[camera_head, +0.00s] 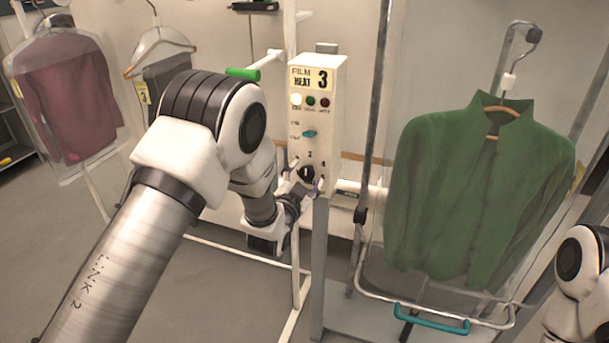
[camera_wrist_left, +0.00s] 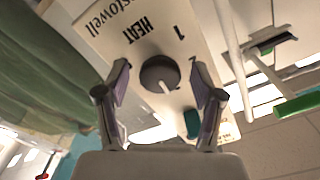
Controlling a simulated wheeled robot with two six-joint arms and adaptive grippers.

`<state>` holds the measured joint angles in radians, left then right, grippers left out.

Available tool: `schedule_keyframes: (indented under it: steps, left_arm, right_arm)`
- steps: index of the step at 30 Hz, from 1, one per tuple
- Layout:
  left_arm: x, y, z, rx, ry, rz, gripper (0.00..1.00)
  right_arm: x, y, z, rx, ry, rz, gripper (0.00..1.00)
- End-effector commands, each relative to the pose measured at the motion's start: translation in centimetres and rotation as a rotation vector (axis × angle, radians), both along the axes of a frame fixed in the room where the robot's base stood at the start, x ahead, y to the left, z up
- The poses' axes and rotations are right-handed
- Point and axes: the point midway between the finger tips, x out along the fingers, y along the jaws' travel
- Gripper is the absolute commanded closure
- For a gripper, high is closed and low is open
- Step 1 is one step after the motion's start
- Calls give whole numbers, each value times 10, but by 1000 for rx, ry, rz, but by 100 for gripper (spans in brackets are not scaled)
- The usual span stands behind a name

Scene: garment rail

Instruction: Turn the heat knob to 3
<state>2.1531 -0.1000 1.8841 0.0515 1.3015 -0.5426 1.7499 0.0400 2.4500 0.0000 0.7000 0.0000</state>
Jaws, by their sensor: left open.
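The heat knob (camera_head: 306,173) is a round dark dial low on the front of the cream control box (camera_head: 331,110). A yellow card on the box reads FILM HEAT 3. In the left wrist view the knob (camera_wrist_left: 159,74) shows a pale pointer line towards the picture's lower right, on the teal switch's side. The word HEAT and a 1 are legible beside it; other dial marks are too small or hidden. My left gripper (camera_head: 303,188) is at the knob, open, with its fingers on either side; contact cannot be told. My right gripper is out of view.
The teal switch (camera_head: 309,134) and indicator lights (camera_head: 311,101) sit above the knob. A green-handled lever (camera_head: 243,74) sticks out left of the box. A green jacket (camera_head: 480,190) hangs at right over a metal frame with a teal handle (camera_head: 431,318). A bagged maroon garment (camera_head: 68,95) hangs at left.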

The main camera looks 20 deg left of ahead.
Motion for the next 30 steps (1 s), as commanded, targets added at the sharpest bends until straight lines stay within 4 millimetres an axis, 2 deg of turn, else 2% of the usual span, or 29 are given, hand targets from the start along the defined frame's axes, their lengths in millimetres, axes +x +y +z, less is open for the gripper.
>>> schedule_keyframes:
  steps: [1,3,6,10,15,22,23,24,30]
  left_arm:
    - [0,0,0,0,0,0,36]
    - [0,0,0,0,0,0,61]
    - [0,0,0,0,0,0,92]
    - [0,0,0,-1,-1,-1,92]
    - [0,0,-3,-58,1,-1,92]
    - [0,0,0,-61,3,-1,92]
    - [0,0,0,-61,3,-1,47]
    - [0,0,0,-60,3,-1,33]
    - [0,0,0,-60,2,0,33]
  right_arm:
    - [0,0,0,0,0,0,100]
    - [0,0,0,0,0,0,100]
    - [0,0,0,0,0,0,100]
    - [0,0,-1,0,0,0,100]
    - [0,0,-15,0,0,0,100]
    - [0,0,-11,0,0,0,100]
    - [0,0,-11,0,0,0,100]
    - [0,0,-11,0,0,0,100]
    - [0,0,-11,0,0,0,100]
